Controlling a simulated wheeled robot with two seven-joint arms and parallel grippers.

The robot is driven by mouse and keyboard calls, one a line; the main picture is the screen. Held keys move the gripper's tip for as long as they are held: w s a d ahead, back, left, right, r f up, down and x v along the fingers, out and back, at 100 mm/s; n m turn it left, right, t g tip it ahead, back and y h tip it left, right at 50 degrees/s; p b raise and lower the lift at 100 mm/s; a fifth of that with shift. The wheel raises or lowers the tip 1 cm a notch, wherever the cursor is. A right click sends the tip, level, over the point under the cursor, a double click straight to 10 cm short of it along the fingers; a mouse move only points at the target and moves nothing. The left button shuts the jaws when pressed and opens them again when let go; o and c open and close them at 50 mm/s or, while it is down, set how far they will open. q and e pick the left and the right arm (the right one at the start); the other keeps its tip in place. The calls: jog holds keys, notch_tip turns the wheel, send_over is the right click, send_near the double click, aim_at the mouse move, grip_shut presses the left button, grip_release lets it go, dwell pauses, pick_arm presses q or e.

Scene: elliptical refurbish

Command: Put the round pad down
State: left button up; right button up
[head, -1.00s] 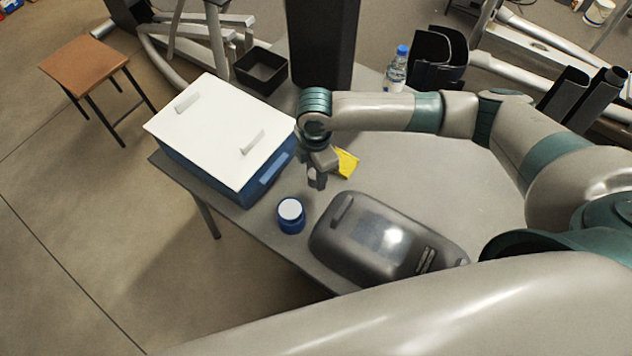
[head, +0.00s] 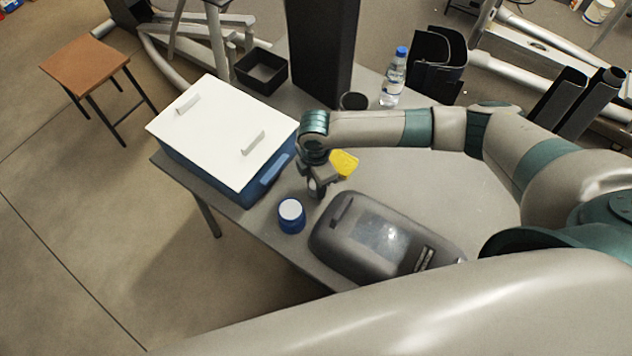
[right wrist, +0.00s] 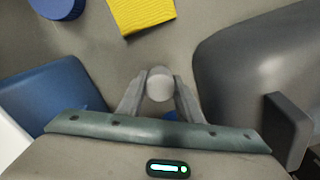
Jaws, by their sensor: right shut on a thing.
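The round pad (right wrist: 160,84) shows as a small pale grey disc between the fingertips of my right gripper (right wrist: 160,92) in the right wrist view. The fingers are shut on it from both sides. In the head view my right gripper (head: 316,190) points down over the grey table (head: 430,185), between the white-lidded blue box and the dark grey case. The pad is too small there to make out clearly. I cannot tell whether the pad touches the table. My left gripper is not in view.
The blue box (head: 222,140) is left, the grey case (head: 385,238) right. A yellow cloth (head: 344,163) lies beside the gripper. A bottle (head: 393,78) and dark cup (head: 353,101) stand farther back. Table space at right is clear.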

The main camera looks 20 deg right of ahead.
jog(key=shift+f, duration=0.1)
jog(key=o, duration=1.1)
notch_tip(320, 180, up, 12)
jog(key=b, duration=0.2)
jog(key=shift+r, duration=0.2)
dwell(0.5)
